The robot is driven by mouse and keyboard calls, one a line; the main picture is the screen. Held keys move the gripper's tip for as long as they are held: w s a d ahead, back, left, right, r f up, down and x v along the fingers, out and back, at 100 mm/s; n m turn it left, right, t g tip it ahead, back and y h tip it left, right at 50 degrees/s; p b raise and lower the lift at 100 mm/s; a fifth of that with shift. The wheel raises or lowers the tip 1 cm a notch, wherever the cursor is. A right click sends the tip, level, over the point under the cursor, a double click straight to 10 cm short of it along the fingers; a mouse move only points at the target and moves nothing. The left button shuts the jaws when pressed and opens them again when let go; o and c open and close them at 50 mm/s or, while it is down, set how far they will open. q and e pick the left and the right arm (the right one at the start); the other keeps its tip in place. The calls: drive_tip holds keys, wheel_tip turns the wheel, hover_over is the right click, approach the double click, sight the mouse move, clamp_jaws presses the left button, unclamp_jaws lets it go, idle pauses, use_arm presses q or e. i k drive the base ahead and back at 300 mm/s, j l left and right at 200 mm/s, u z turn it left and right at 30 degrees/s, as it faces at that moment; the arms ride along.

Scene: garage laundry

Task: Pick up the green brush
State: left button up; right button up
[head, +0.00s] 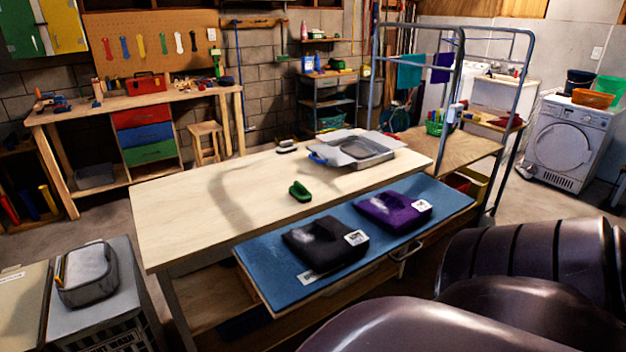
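The green brush (300,191) lies on the light wooden table (190,212), near the middle of its top and close to the blue mat. Nothing touches it. A large dark arm part of mine fills the lower right of the head view. Neither gripper's fingers show in this view.
A blue mat (270,271) at the table's front holds a folded black garment (310,255) and a folded purple one (385,212). A metal tray (372,158) and a small dark brush-like object (287,146) are on the table's far side. A grey bin (88,290) stands left.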

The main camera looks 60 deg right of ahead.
sight(299, 190)
drive_tip(key=k+l, duration=0.15)
drive_tip(key=l, duration=0.2)
drive_tip(key=k+l, duration=0.15)
drive_tip(key=l, duration=0.2)
drive_tip(key=k+l, duration=0.15)
drive_tip(key=l, duration=0.2)
drive_tip(key=k+l, duration=0.15)
drive_tip(key=l, duration=0.2)
drive_tip(key=k+l, duration=0.1)
drive_tip(key=l, duration=0.25)
drive_tip(key=k+l, duration=0.15)
drive_tip(key=l, duration=0.2)
drive_tip(key=k+l, duration=0.15)
drive_tip(key=l, duration=0.2)
